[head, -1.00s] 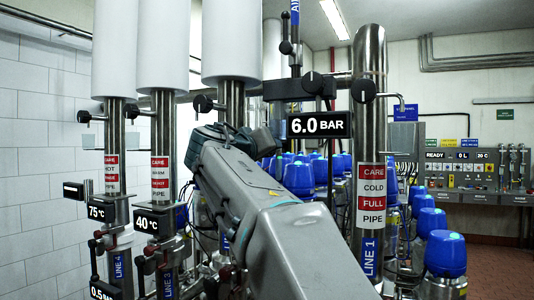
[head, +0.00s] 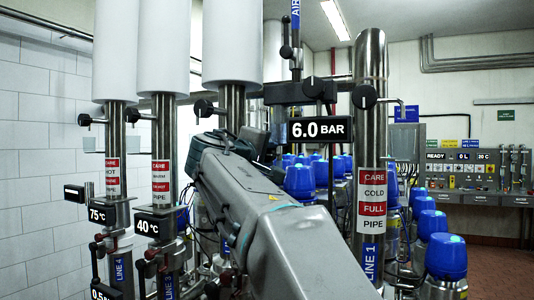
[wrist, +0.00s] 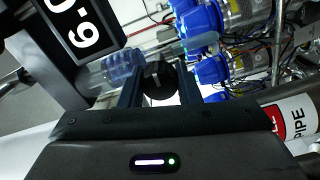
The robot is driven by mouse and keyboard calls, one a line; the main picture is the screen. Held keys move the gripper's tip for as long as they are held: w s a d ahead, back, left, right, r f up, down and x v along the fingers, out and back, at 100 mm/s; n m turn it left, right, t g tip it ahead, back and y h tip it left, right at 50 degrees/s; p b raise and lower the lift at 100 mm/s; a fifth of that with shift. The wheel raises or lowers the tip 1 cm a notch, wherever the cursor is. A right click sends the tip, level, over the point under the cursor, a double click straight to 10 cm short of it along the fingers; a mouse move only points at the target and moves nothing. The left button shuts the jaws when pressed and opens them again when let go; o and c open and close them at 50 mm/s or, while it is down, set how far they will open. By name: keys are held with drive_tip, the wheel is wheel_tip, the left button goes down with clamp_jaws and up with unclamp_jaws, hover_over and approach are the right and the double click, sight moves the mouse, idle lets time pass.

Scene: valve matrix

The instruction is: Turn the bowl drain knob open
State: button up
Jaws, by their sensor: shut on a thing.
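In the wrist view a round black knob (wrist: 159,80) with a pale line on its face sits between the two dark fingers of my gripper (wrist: 158,92). The fingers are shut on its sides. No name can be read on this knob, so I cannot confirm from lettering that it is the bowl drain knob. In the head view my grey arm reaches up and forward through the middle, and it hides the fingers and the held knob.
The 6.0 BAR display (head: 320,131) is right of my arm and close to the gripper in the wrist view (wrist: 82,30). The steel LINE 1 pipe (head: 371,140) stands to the right. Other black knobs (head: 364,97) and blue-capped valves (head: 445,256) crowd around.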

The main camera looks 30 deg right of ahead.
drive_tip(key=shift+n, duration=0.4)
drive_tip(key=o, duration=1)
drive_tip(key=shift+a, duration=0.1)
drive_tip(key=b+v, duration=0.2)
drive_tip(key=v, duration=1.1)
drive_tip(key=shift+s+a+b, duration=0.25)
drive_tip(key=shift+b, duration=0.1)
drive_tip(key=shift+a, duration=0.1)
